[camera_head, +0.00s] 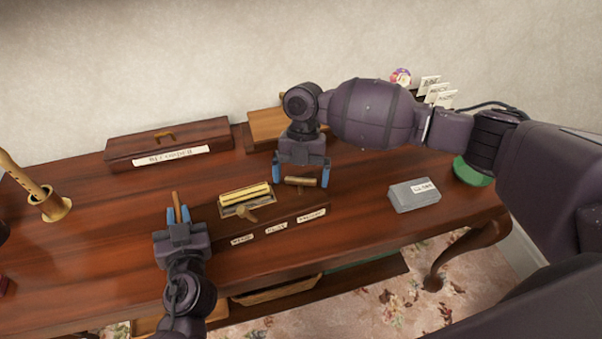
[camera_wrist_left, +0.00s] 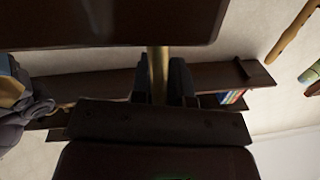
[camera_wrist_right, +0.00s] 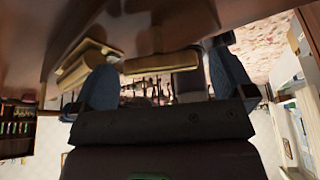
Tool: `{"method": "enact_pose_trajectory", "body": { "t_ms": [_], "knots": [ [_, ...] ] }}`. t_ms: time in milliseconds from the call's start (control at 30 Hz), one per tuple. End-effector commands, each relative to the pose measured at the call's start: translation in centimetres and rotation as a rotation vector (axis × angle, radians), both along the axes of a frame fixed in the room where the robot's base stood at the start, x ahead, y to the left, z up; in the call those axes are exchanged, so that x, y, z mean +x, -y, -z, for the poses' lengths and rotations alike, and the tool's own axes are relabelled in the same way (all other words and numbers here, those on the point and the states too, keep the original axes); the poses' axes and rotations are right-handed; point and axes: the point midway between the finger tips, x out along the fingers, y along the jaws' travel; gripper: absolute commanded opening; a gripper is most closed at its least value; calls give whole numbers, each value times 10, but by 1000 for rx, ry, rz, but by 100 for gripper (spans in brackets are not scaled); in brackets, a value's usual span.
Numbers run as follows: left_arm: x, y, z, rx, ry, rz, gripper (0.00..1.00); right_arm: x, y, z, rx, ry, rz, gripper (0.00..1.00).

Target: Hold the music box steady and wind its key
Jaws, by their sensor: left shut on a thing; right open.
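The music box (camera_head: 290,219) is a dark wooden case with paper labels along its front, near the table's front edge. A brass-yellow part (camera_head: 245,198) and a small wooden piece (camera_head: 240,213) show on its top. My left gripper (camera_head: 178,214) is left of the box, shut on a light wooden handle (camera_head: 175,199); the handle also shows between the fingers in the left wrist view (camera_wrist_left: 158,75). My right gripper (camera_head: 301,176) is open above the box's right end. A wooden bar, seemingly the key (camera_head: 300,181), lies between its fingers, also in the right wrist view (camera_wrist_right: 160,63). Where the handle attaches is hidden.
A long case labelled RECORDER (camera_head: 170,143) lies at the back left. A grey labelled box (camera_head: 414,195) sits to the right, with a green base (camera_head: 474,172) beyond. Bare tabletop (camera_head: 355,215) lies between.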

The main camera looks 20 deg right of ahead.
Motion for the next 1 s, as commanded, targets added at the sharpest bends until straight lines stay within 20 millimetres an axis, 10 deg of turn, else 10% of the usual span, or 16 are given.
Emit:
{"method": "enact_pose_trajectory", "body": {
  "t_ms": [167, 467, 1000],
  "knots": [
    [0, 0, 1, 0, -1, 0, 0, 0, 0, 0, 0, 0, 0, 100],
    [0, 0, 1, 0, -1, 0, 0, 0, 0, 0, 0, 0, 0, 54],
    [0, 0, 1, 0, -2, 0, 0, 0, 1, 0, 0, 1, 170, 53]
  ]
}}
